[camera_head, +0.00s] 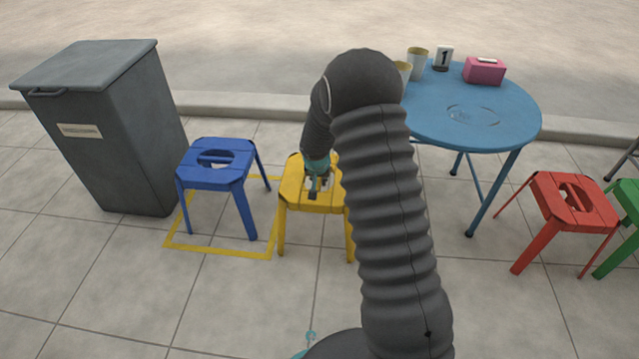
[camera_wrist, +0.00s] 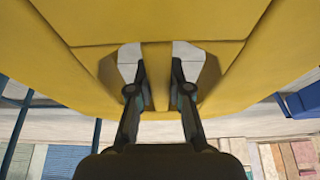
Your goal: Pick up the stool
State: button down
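A yellow stool (camera_head: 295,196) stands on the paving beside the blue stool, partly hidden by my arm. My gripper (camera_head: 316,190) reaches down to its seat. In the wrist view, the yellow seat (camera_wrist: 70,60) fills the upper part. My gripper's two fingers (camera_wrist: 158,88) go into the openings on either side of a narrow yellow strip of the seat. Their pads lie close against the strip and appear closed on it. The stool's feet appear to be on the ground. Its rear legs are hidden.
A blue stool (camera_head: 217,165) stands in a yellow floor outline (camera_head: 215,250), near a grey bin (camera_head: 125,140). A round blue table (camera_head: 510,115) with cups and a pink box (camera_head: 485,71) stands behind right. Red (camera_head: 572,200) and green (camera_head: 629,200) stools stand at right. Front paving is clear.

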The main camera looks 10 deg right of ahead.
jog(key=shift+r, duration=0.15)
dwell(0.3)
jog(key=shift+w+r+p, duration=0.1)
jog(key=shift+r+p, duration=0.4)
jog(key=shift+p, duration=0.35)
notch_tip(320, 180, up, 31)
jog(key=p, duration=1.3)
jog(key=shift+f, duration=0.25)
